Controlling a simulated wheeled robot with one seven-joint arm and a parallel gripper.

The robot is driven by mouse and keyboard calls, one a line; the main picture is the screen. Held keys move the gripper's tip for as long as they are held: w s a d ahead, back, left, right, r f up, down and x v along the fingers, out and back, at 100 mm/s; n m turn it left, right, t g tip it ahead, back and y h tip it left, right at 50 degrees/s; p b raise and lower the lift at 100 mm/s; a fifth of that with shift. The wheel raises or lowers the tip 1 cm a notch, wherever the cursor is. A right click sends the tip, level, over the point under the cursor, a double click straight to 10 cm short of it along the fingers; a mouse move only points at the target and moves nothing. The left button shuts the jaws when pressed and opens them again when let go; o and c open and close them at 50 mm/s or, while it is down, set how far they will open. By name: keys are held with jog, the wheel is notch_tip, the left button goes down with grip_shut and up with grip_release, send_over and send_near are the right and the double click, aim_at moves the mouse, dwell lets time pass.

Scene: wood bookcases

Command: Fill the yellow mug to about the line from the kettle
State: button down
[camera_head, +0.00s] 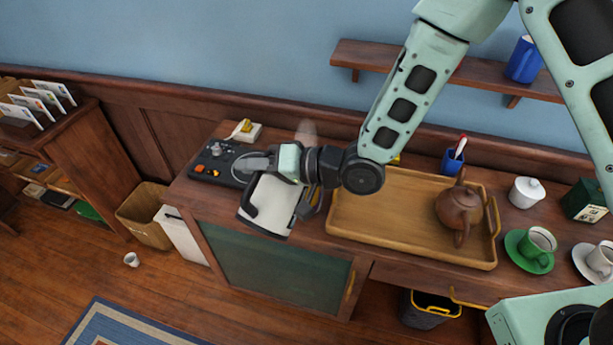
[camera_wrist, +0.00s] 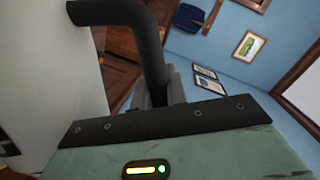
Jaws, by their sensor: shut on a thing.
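A white kettle (camera_head: 272,203) with dark trim hangs at my gripper (camera_head: 258,163), over the front left of the wooden counter, and looks tilted. My gripper is shut on its handle. In the wrist view the kettle's black handle (camera_wrist: 150,45) crosses the top and its white body (camera_wrist: 50,75) fills the left side. I cannot make out the yellow mug for certain. A small patch of yellow (camera_head: 395,160) shows behind my arm at the tray's back edge; what it belongs to is hidden. No fill line or water level is visible.
A wooden tray (camera_head: 385,235) with a brown teapot (camera_head: 458,208) stands right of the kettle. A black control panel (camera_head: 212,160) lies left. A shelf (camera_head: 400,62) hangs above.

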jog(key=shift+w+d+r+m+y+p, duration=0.2)
jog(key=shift+w+d+r+m+p, duration=0.1)
jog(key=shift+w+r+p, duration=0.2)
jog(key=shift+w+d+r+m+y+p, duration=0.2)
jog(key=shift+w+d+r+m+p, duration=0.1)
jog(key=shift+w+r+p, duration=0.15)
dwell(3.9)
